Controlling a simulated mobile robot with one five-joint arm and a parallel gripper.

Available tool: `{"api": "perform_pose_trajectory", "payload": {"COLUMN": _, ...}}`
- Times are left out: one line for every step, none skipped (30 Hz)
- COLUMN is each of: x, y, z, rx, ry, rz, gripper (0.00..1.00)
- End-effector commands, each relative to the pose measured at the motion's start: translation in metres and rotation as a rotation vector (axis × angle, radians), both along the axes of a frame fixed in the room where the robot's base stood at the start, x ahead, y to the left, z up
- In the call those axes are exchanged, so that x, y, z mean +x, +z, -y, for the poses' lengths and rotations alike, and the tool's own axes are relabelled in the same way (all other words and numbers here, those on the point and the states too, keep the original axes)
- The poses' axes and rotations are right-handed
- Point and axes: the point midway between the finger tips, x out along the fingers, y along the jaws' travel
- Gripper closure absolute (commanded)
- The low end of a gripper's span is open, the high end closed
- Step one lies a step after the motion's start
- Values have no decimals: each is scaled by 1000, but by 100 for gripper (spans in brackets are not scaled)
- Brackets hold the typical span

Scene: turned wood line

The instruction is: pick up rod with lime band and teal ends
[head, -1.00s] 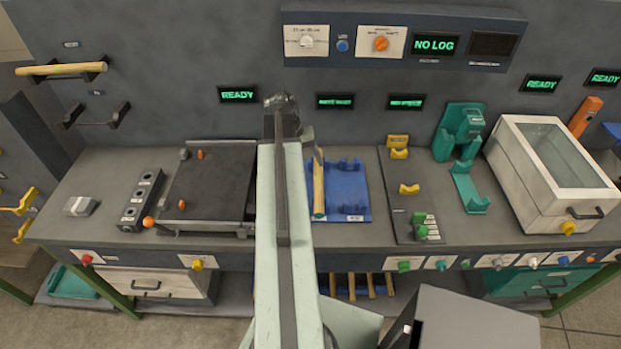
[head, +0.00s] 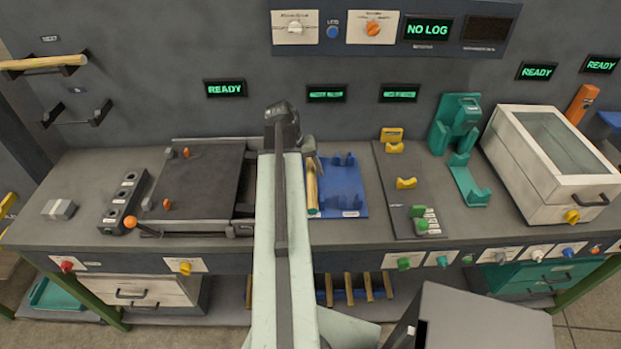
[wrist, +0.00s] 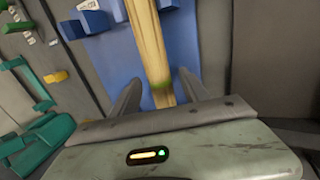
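In the head view, part of a pale rod (head: 312,190) shows at the left edge of the blue tray (head: 342,200), beside my arm. In the head view my arm hides much of the gripper.
A dark flat plate with rails (head: 195,185) is left of my arm. Yellow cradles (head: 406,184), a teal stand (head: 456,125) and a white lidded box (head: 550,165) stand to the right. Another pale rod (head: 45,64) rests on wall hooks. Several rods (head: 350,288) lie below the bench.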

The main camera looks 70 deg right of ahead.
Motion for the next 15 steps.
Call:
{"api": "perform_pose_trajectory", "payload": {"x": 0, "y": 0, "z": 0, "rx": 0, "ry": 0, "rz": 0, "gripper": 63}}
{"api": "perform_pose_trajectory", "payload": {"x": 0, "y": 0, "z": 0, "rx": 0, "ry": 0, "rz": 0, "gripper": 71}}
{"api": "perform_pose_trajectory", "payload": {"x": 0, "y": 0, "z": 0, "rx": 0, "ry": 0, "rz": 0, "gripper": 83}}
{"api": "perform_pose_trajectory", "payload": {"x": 0, "y": 0, "z": 0, "rx": 0, "ry": 0, "rz": 0, "gripper": 91}}
{"api": "perform_pose_trajectory", "payload": {"x": 0, "y": 0, "z": 0, "rx": 0, "ry": 0, "rz": 0, "gripper": 99}}
{"api": "perform_pose_trajectory", "payload": {"x": 0, "y": 0, "z": 0, "rx": 0, "ry": 0, "rz": 0, "gripper": 100}}
{"api": "perform_pose_trajectory", "payload": {"x": 1, "y": 0, "z": 0, "rx": 0, "ry": 0, "rz": 0, "gripper": 100}}
{"api": "perform_pose_trajectory", "payload": {"x": 1, "y": 0, "z": 0, "rx": 0, "ry": 0, "rz": 0, "gripper": 100}}
{"api": "perform_pose_trajectory", "payload": {"x": 1, "y": 1, "z": 0, "rx": 0, "ry": 0, "rz": 0, "gripper": 100}}
{"api": "perform_pose_trajectory", "payload": {"x": 1, "y": 0, "z": 0, "rx": 0, "ry": 0, "rz": 0, "gripper": 100}}
{"api": "perform_pose_trajectory", "payload": {"x": 1, "y": 0, "z": 0, "rx": 0, "ry": 1, "rz": 0, "gripper": 100}}
{"api": "perform_pose_trajectory", "payload": {"x": 1, "y": 0, "z": 0, "rx": 0, "ry": 1, "rz": 0, "gripper": 100}}
{"api": "perform_pose_trajectory", "payload": {"x": 1, "y": 1, "z": 0, "rx": 0, "ry": 1, "rz": 0, "gripper": 100}}
{"api": "perform_pose_trajectory", "payload": {"x": 1, "y": 2, "z": 0, "rx": 0, "ry": 1, "rz": 0, "gripper": 100}}
{"api": "perform_pose_trajectory", "payload": {"x": 1, "y": 3, "z": 0, "rx": 0, "ry": 1, "rz": 0, "gripper": 100}}
